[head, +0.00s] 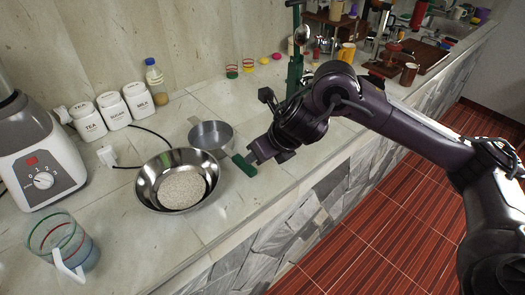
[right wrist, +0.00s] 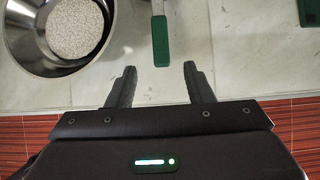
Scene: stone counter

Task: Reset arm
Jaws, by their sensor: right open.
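My right arm comes in from the right in the head view. Its right gripper (head: 254,158) is over the counter close to the green handle (head: 244,165) of a metal pan (head: 211,136). In the right wrist view my right gripper (right wrist: 158,72) is open, its two fingers apart with nothing between them. The green handle (right wrist: 160,42) lies just beyond the fingertips, roughly in line with the gap. My left gripper is not in view.
A steel bowl (head: 147,190) of pale grains stands left of the pan. A measuring jug (head: 63,243), a blender (head: 40,160), white canisters (head: 112,108) and a bottle (head: 156,80) are further left. A green stand (head: 295,65) rises behind my arm. The counter's front edge is bare.

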